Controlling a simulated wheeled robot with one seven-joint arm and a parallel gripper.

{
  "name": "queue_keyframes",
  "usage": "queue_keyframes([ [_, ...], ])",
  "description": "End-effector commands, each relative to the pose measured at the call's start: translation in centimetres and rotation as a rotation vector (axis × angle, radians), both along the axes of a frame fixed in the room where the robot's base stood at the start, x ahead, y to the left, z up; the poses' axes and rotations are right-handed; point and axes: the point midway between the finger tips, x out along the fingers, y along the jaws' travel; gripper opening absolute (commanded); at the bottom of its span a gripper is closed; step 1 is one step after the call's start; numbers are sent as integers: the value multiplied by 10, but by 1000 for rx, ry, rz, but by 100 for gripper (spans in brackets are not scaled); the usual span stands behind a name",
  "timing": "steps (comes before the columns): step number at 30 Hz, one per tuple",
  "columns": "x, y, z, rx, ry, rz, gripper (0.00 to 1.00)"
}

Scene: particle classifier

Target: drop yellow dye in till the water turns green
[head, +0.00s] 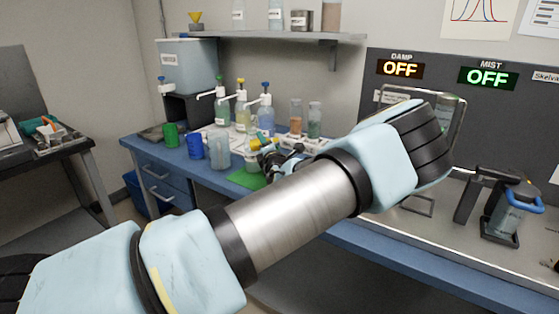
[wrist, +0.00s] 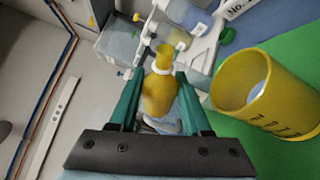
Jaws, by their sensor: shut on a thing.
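In the wrist view my gripper (wrist: 158,82) is shut on a yellow dye bottle (wrist: 160,95), with a green finger on each side. The bottle's narrower neck points to the top of the picture. A yellow cup (wrist: 285,119) stands to the right of my gripper, apart from it, on a green mat (wrist: 306,50). Its opening shows something pale bluish inside; I cannot tell for certain that this is water. In the head view a small yellow part (head: 256,142) shows beside my dark gripper, above the green mat (head: 243,181). My arm hides much there.
On the blue bench stand a green cup (head: 170,134), a blue cup (head: 195,146) and a clear beaker (head: 219,153), left of my gripper. Several pump bottles and a rack stand behind. A fume hood with signs reading OFF (head: 400,69) is at the right.

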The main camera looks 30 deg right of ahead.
Motion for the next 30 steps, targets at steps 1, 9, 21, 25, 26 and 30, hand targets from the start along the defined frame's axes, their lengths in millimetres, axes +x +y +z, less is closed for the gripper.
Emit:
queue_keyframes([
  [1,0,0,-1,3,-3,0,0],
  [9,0,0,1,16,-12,0,0],
  [21,0,0,2,36,-26,0,0],
  [25,0,0,2,42,-30,0,0],
  [26,0,0,2,44,-31,0,0],
  [30,0,0,3,51,-36,-1,0],
])
